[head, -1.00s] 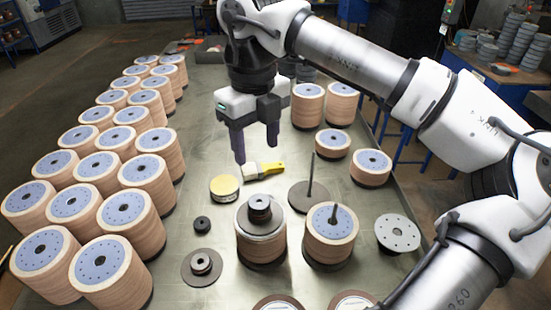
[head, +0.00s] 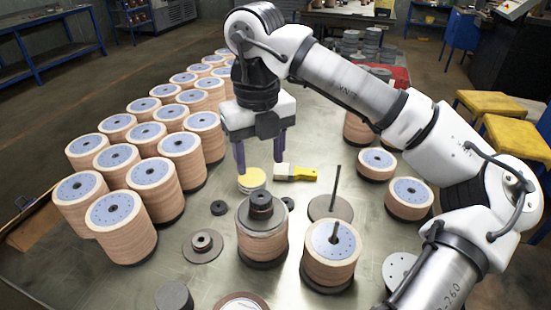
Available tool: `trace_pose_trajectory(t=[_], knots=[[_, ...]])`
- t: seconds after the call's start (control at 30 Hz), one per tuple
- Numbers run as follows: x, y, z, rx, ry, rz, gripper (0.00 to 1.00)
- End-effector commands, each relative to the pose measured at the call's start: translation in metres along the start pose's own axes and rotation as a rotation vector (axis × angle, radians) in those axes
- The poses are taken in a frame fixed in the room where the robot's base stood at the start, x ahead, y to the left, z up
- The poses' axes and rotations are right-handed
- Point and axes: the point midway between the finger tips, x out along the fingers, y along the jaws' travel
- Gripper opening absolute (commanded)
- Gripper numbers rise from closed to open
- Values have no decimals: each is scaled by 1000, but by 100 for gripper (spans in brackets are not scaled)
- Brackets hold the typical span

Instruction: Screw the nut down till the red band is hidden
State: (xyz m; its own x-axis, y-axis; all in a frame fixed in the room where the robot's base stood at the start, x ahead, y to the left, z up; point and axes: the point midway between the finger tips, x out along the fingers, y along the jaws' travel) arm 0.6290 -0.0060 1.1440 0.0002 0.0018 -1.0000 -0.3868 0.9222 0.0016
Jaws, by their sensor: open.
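A dark nut (head: 261,201) sits on top of a grey plate (head: 262,217) that covers a stack of flap discs (head: 262,244) at the front middle. I see no red band at the nut; a band that small cannot be made out here. My gripper (head: 260,163) is open and empty, its two dark fingers pointing down. It hangs behind the nut in the picture, close to a yellow-topped round tin (head: 252,180). I cannot tell how high it is above the tin.
A second disc stack (head: 330,257) with a bare spindle stands right of the nut's stack. A yellow brush (head: 295,172) lies behind. A flanged plate (head: 202,245) and a small black ring (head: 219,208) lie left. Many disc stacks (head: 132,228) fill the left side.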

Motion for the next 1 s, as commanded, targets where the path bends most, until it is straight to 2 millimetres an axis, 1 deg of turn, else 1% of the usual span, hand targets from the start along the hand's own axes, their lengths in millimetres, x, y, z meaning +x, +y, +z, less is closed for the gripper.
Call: trace_pose_trajectory(t=[0.1, 0.27, 0.43, 1.0], knots=[[1, 4, 2, 0, 0, 0, 55], [4, 4, 2, 1, 0, 0, 55], [11, 4, 2, 1, 0, 0, 55], [55, 4, 2, 1, 0, 0, 55]])
